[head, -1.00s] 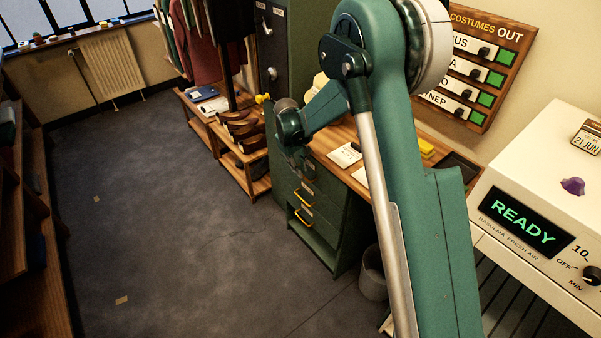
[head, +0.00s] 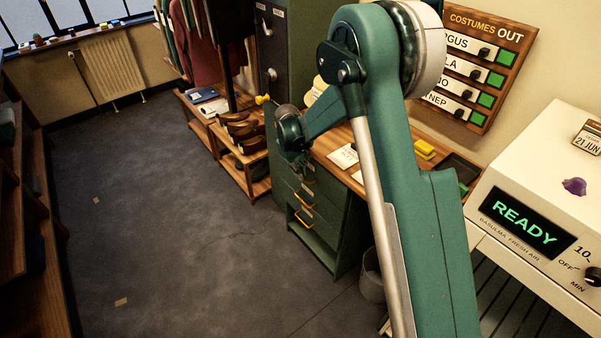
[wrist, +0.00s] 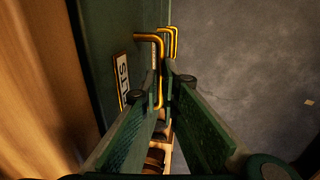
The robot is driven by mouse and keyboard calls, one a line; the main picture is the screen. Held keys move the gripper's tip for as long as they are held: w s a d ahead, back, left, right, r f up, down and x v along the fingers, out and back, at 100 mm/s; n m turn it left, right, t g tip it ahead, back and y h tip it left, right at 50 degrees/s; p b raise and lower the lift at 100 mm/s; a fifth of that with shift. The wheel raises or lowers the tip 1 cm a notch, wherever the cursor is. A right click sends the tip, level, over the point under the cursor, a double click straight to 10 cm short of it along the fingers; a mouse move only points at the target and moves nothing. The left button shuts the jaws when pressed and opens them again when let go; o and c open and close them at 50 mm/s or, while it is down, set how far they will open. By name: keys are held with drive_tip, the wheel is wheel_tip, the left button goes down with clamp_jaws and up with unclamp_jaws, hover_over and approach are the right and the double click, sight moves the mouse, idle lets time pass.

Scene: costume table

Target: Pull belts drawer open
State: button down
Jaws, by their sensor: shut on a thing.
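The green drawer unit (head: 325,222) stands under the wooden desk. In the wrist view, the top drawer's green front (wrist: 98,45) carries a white label (wrist: 123,78), partly hidden by a finger, with only some letters showing. Its yellow bar handle (wrist: 148,38) sticks out from the front. My gripper (wrist: 164,82) is shut on this handle, one finger on each side. In the head view my gripper (head: 303,168) is at the top drawer and hides most of its front. I see no clear gap at this drawer.
Two lower yellow handles (head: 303,217) show below my gripper. A shelf with brown shoes (head: 243,135) stands left of the drawer unit. A waste bin (head: 372,275) stands to its right. The grey floor (head: 190,230) before the drawers is clear.

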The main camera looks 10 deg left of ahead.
drive_tip(key=s+a, duration=2)
drive_tip(key=shift+s+b, duration=0.15)
drive_tip(key=shift+b, duration=0.15)
drive_tip(key=shift+a, duration=0.1)
drive_tip(key=c, duration=2.9)
unclamp_jaws()
drive_tip(key=shift+o, duration=0.2)
drive_tip(key=shift+r, duration=0.15)
wheel_tip(320, 180, up, 12)
drive_tip(key=s+a, duration=0.1)
drive_tip(key=shift+s+a+f, duration=0.25)
drive_tip(key=shift+a, duration=0.05)
